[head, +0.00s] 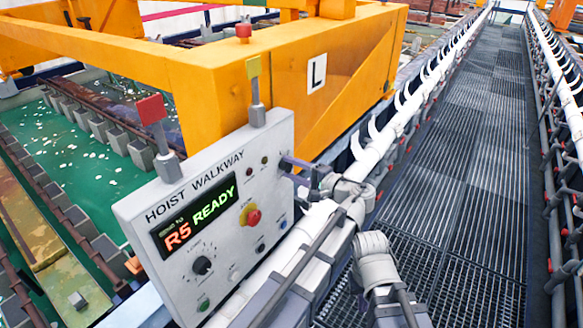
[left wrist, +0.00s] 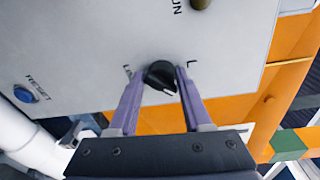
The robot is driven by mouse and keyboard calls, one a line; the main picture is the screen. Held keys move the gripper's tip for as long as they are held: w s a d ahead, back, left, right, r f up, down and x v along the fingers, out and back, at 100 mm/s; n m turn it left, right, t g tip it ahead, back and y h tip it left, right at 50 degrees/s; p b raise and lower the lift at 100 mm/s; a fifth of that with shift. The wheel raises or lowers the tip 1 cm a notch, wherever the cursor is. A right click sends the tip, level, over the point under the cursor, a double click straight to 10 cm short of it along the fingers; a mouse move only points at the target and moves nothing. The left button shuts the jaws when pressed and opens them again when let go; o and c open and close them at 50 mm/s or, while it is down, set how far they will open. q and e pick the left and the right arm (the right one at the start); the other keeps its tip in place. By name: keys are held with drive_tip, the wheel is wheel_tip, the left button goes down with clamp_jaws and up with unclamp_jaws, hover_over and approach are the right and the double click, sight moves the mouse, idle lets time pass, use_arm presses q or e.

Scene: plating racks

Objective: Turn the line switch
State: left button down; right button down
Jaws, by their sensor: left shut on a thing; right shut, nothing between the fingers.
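The line switch (left wrist: 161,76) is a small black knob on the grey control panel (head: 215,210), with a pale pointer mark toward the lower right in the left wrist view. In the left wrist view, the purple fingers of my left gripper (left wrist: 161,86) are shut on the knob, one on each side. Printed labels beside the knob are partly covered. My right gripper is not visible.
The panel has a "R5 READY" display (head: 195,215), a red-and-yellow stop button (head: 251,215), another black knob (head: 202,265) and a blue reset button (left wrist: 24,94). An orange hoist frame (head: 215,85) stands behind. A grated walkway (head: 460,150) runs clear on the right between rails.

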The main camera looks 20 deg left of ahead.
use_arm(q)
drive_tip(key=shift+w+d+r+m, duration=0.1)
drive_tip(key=shift+r+m, duration=0.05)
drive_tip(key=shift+m, duration=0.65)
drive_tip(key=shift+w+r+m, duration=0.1)
drive_tip(key=shift+m, duration=1)
drive_tip(key=shift+c, duration=2.2)
unclamp_jaws()
drive_tip(key=shift+s, duration=0.1)
drive_tip(key=shift+f, duration=0.1)
